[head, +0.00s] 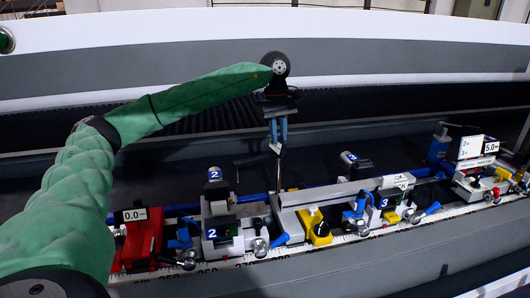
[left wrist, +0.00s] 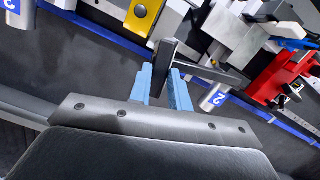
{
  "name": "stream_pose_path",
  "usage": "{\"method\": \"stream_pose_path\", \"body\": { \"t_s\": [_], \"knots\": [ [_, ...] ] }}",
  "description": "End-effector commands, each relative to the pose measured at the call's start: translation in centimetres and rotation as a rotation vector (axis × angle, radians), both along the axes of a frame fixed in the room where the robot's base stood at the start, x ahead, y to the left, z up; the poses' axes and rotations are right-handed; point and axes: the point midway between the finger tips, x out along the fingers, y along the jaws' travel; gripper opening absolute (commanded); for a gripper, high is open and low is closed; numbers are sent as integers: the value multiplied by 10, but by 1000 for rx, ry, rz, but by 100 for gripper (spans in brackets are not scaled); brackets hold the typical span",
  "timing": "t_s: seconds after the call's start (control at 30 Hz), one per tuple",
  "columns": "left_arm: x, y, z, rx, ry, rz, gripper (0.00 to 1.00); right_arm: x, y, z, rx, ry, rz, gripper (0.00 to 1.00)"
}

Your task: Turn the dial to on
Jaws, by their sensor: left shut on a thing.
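My left gripper (head: 277,138) points down over the middle of the machine, its blue fingers shut on the top of a slim grey lever (head: 279,170). In the left wrist view the lever (left wrist: 166,58) stands between the blue fingertips (left wrist: 161,80). The lever's lower end meets the machine near a long light-grey block (head: 325,192). I cannot make out a dial with on or off marks in either view. My right gripper is not in view.
A red clamp unit (head: 143,240) with a "0.0" display is at the left. Grey units marked 2 (head: 222,234) and 3 (head: 388,200), and a yellow part (head: 318,228), stand along the scale rail. A "5.0" display (head: 491,145) is at the right. A dark trough (head: 400,115) lies behind.

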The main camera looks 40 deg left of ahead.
Motion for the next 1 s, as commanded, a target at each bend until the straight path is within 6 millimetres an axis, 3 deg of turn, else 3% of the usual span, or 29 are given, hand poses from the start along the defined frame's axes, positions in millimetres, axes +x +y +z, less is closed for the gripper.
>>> {"method": "stream_pose_path", "body": {
  "t_s": [0.2, 0.57, 1.0],
  "knots": [
    [-1, 1, -1, 1, 2, 135, 0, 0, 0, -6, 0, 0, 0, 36],
    [-1, 1, -1, 1, 2, 160, 0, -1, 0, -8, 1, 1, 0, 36],
    [-3, 1, -1, 1, 1, 523, 0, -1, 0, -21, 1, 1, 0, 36]
  ]
}}
